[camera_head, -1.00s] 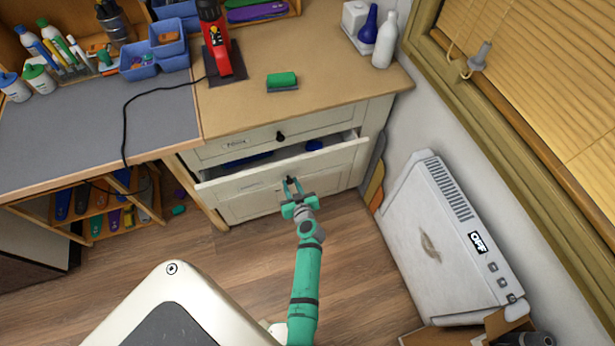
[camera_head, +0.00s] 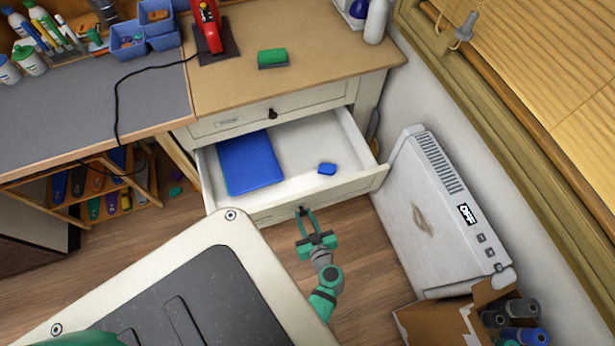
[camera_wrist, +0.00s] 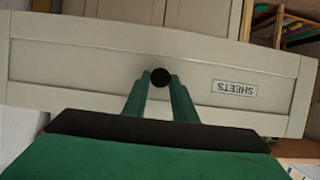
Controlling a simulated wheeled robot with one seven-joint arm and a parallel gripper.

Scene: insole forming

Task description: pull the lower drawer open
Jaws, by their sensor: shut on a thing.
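The lower drawer (camera_head: 330,195) is pulled well out of the white cabinet in the head view. In the wrist view the gripper's fingers (camera_wrist: 160,88) close on the round black knob (camera_wrist: 160,77). The drawer front (camera_wrist: 90,65) there carries a label (camera_wrist: 234,88) reading "SHEETS", seen upside down. The upper drawer (camera_head: 235,122) is closed.
A white unit marked "OFF" (camera_head: 440,220) stands on the floor right of the drawer. An open cardboard box (camera_head: 430,322) with rolls is in front of it. A green-topped block (camera_head: 272,58) lies on the wooden top.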

